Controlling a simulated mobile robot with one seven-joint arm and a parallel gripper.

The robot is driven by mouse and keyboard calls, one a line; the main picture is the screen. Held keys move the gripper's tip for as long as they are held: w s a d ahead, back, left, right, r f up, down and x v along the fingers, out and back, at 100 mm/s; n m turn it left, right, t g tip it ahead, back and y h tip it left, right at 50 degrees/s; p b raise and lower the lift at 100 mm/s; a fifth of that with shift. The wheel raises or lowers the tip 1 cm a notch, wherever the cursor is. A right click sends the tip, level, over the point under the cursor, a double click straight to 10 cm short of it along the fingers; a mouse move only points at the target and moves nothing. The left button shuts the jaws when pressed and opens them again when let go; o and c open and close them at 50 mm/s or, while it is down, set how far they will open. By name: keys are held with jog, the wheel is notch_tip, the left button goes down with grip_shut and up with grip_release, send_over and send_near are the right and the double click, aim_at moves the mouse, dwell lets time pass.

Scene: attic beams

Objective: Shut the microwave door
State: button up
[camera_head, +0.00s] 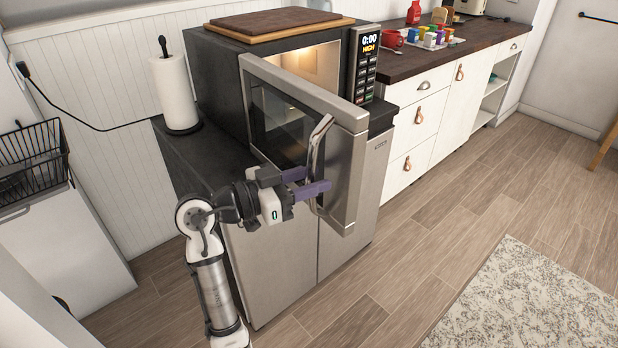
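The microwave (221,92) stands on a dark countertop, its lit inside partly visible. Its door (346,165) hangs open, swung out toward the front, with a dark window and a steel frame. A curved metal handle (319,140) is on the door's outer face near its free edge. My gripper (322,180) is at the door's outer side, next to the lower part of the handle. Its two purple fingers are spread apart. Whether they touch the handle or the door, I cannot tell.
A cutting board (279,22) lies on top of the microwave. A paper towel roll (175,92) stands to its left. A control panel (366,62) is at its right. Steel cabinet doors (270,262) are below. Wooden floor (440,250) is free at the right, with a rug (545,305).

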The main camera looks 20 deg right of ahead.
jog(key=shift+c, duration=0.4)
grip_shut()
